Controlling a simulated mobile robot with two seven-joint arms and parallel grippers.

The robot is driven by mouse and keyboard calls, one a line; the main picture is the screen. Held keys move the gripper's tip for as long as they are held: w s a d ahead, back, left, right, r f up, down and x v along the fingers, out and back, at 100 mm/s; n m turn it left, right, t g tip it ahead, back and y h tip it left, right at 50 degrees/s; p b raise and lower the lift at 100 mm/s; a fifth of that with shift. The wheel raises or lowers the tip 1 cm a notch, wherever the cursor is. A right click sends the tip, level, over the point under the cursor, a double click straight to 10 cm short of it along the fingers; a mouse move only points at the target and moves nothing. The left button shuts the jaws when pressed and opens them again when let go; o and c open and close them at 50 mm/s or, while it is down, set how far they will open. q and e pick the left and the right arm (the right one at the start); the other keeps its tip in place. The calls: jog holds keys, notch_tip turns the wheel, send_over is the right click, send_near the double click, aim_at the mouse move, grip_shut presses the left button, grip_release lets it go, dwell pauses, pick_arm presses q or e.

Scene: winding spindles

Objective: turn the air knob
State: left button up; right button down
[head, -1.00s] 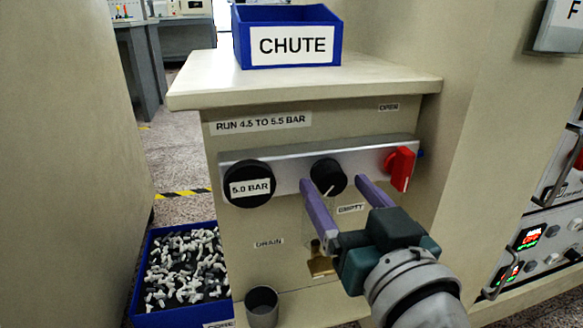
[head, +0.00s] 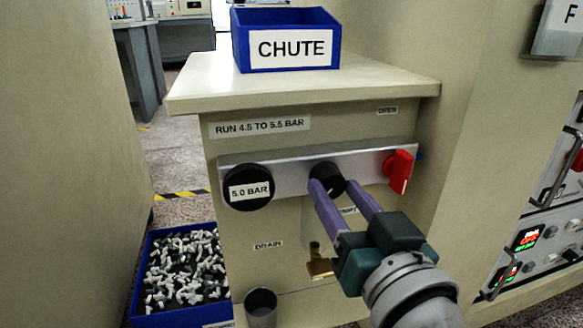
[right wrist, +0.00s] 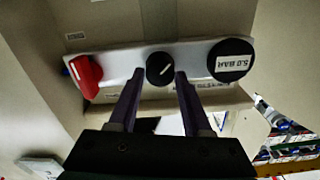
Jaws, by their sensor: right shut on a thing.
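My right gripper (head: 333,185), with purple fingers, is shut on the knob, one finger on each side. Its fingers also show in the right wrist view (right wrist: 159,78). In the head view the fingers hide the knob's lower part. The black gauge (head: 248,187) left of the knob reads 5.0 BAR. My left gripper is not in view.
A red valve handle (head: 400,171) sits close on the bar's right. A brass drain fitting (head: 319,262) and a grey cup (head: 261,306) are below. A blue CHUTE bin (head: 287,39) stands on the cabinet top. A blue crate (head: 150,311) of white and dark parts stands lower left.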

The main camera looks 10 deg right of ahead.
jog(key=shift+c, duration=1.7)
grip_release()
jog(key=s+p, duration=0.2)
jog(key=s, duration=0.8)
jog(key=shift+d+p, duration=0.15)
jog(key=shift+p, duration=0.2)
